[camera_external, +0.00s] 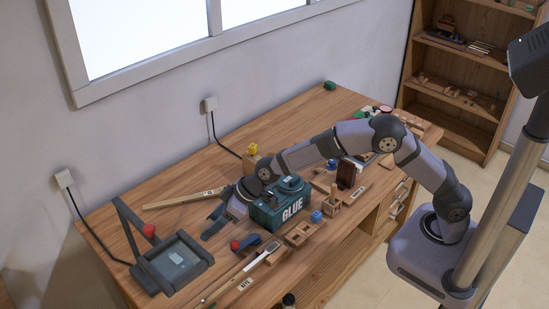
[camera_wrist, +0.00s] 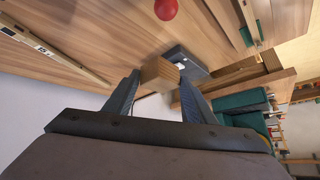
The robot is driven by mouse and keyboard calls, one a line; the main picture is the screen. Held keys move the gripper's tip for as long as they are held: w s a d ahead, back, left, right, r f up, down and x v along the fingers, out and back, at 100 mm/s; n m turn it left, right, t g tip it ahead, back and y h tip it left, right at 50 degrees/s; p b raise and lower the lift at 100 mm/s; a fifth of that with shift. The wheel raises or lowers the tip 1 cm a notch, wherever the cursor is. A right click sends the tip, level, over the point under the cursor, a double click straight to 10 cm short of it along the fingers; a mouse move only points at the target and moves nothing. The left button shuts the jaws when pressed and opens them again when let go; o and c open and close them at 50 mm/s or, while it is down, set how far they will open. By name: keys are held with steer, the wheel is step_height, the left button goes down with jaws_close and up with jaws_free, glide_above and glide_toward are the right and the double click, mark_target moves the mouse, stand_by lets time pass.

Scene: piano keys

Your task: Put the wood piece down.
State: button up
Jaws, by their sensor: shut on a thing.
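My gripper shows in the wrist view (camera_wrist: 158,92) with a small light-brown wood piece (camera_wrist: 158,74) between its fingertips. The fingers press on the piece from both sides, and its wood-grain face points up in that view. In the external view my gripper (camera_external: 213,222) hangs low over the workbench (camera_external: 150,208), left of the green glue box (camera_external: 284,208). The wood piece cannot be made out there. I cannot tell whether it touches the bench.
A blue tool with a red end (camera_external: 246,243) lies in front. Labelled wood strips (camera_external: 185,199) lie behind. Wooden blocks (camera_external: 300,233) stand to the right. Some bench is bare at the back left.

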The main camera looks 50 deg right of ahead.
steer(key=w+d+n+g+y+b, duration=0.1)
steer(key=w+d+n+g+b, duration=0.1)
steer(key=w+d, duration=0.9)
steer(key=shift+d+r+n+g+y+b, duration=0.2)
steer(key=shift+d+n+g+y+b, duration=0.25)
steer(key=shift+n, duration=0.85)
steer(key=shift+w+a+f, duration=0.1)
steer(key=shift+a+f, duration=0.05)
steer(key=shift+f+p, duration=0.9)
steer(key=shift+f, duration=3.95)
steer(key=shift+f+b, duration=0.2)
steer(key=shift+b, duration=0.1)
steer(key=o, duration=1)
steer(key=shift+r, duration=0.1)
